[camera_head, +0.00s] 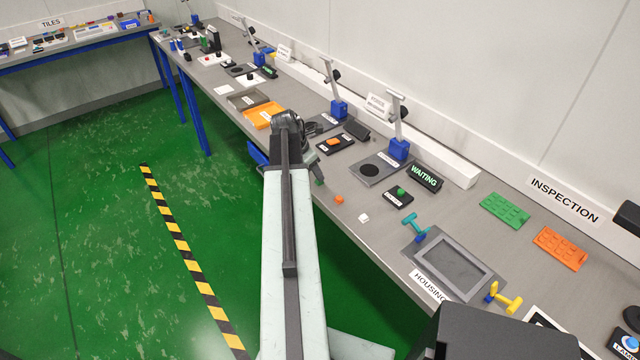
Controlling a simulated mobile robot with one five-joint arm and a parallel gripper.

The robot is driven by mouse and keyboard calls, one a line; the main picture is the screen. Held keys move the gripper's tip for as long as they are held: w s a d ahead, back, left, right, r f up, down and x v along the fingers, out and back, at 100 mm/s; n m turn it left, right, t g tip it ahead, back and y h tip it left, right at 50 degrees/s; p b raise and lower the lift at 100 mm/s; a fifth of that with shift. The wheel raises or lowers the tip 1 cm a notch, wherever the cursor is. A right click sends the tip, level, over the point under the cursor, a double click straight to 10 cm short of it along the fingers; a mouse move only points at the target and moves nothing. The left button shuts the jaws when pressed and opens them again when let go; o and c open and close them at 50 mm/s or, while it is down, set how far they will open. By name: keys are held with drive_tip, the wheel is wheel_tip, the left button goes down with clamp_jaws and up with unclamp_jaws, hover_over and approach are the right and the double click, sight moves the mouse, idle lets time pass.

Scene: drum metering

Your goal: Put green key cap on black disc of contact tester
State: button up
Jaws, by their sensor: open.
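A small green cap (320,183) shows at the table's front edge, right beside the end of my arm and partly hidden by it. My gripper (314,175) is dark, open and points down over this edge; its fingertips are small, and I cannot tell whether they touch the cap. A grey plate with a black disc (377,170) lies further back to the right, with a blue block and upright lever (398,149) behind it. The disc looks bare. A black display reading WAITING (424,178) stands to its right.
An orange cap (339,199) and a white cap (363,217) lie along the front edge. Black pads carry an orange piece (333,142) and a green piece (401,191). A grey housing frame (453,264) lies right. My arm hides part of the bench.

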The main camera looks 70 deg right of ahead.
drive_tip(key=b+x, duration=0.4)
drive_tip(key=x, duration=0.1)
drive_tip(key=shift+w+f, duration=0.1)
drive_tip(key=shift+r, duration=0.2)
clamp_jaws()
drive_tip(key=shift+r+p, duration=0.55)
drive_tip(key=shift+p, duration=0.1)
wheel_tip(320, 180, up, 3)
drive_tip(key=p, duration=0.3)
drive_tip(key=w+a, duration=0.4)
drive_tip(key=a, duration=1.1)
drive_tip(key=shift+a+r+p, duration=0.25)
drive_tip(key=shift+r+p, duration=0.2)
